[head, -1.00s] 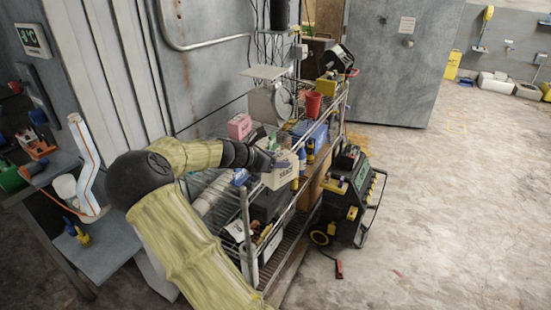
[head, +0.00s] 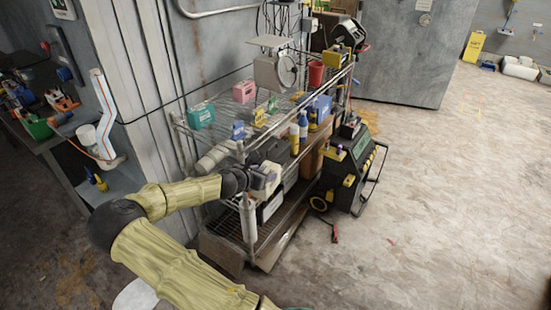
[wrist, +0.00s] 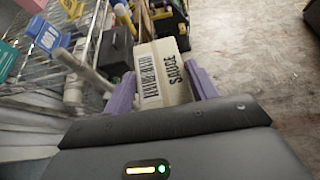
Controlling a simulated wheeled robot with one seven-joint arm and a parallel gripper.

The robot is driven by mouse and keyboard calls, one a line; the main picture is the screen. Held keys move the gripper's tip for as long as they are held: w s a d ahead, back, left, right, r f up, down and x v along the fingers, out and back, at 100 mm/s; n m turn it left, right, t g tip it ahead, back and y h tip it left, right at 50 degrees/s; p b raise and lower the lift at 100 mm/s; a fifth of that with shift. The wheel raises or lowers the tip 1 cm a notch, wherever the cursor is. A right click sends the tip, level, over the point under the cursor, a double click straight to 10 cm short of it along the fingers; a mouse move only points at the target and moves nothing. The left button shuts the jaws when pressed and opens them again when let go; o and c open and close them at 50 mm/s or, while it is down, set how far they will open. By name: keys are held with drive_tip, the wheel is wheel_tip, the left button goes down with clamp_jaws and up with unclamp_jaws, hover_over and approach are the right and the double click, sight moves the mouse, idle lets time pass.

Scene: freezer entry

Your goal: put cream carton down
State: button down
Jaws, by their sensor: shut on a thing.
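The cream carton (wrist: 163,78), a pale box printed "SAUCE", is between the two purple fingers of my gripper (wrist: 161,88) in the wrist view. My gripper is shut on it. In the head view the carton (head: 268,176) shows as a small pale block at the end of my arm. My gripper (head: 256,180) is at the near end of the wire rack (head: 249,225), below the top shelf's level, overlapping the near corner post. I cannot tell whether the carton touches the rack.
The top shelf bears a teal box (head: 201,115), a pink box (head: 244,92), a blue item (head: 238,131), a scale (head: 276,72) and a red cup (head: 317,73). Bottles (head: 303,127) stand on its right side. A black wheeled machine (head: 350,170) stands right. Open floor (head: 440,210) lies beyond.

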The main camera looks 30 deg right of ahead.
drive_tip(key=s+a+f+n+t+y, duration=0.2)
drive_tip(key=a+f+n+y, duration=0.1)
drive_tip(key=a, duration=0.4)
drive_tip(key=s+a+f+n+t+y, duration=0.2)
drive_tip(key=a+f+n+t+y, duration=0.1)
drive_tip(key=a, duration=0.5)
drive_tip(key=s+a+f+n+t+y, duration=0.2)
drive_tip(key=s+a+f+n+y, duration=0.1)
drive_tip(key=a+f+n+y, duration=0.2)
drive_tip(key=a+n, duration=0.2)
drive_tip(key=a, duration=0.1)
drive_tip(key=shift+f, duration=0.2)
drive_tip(key=shift+d, duration=0.1)
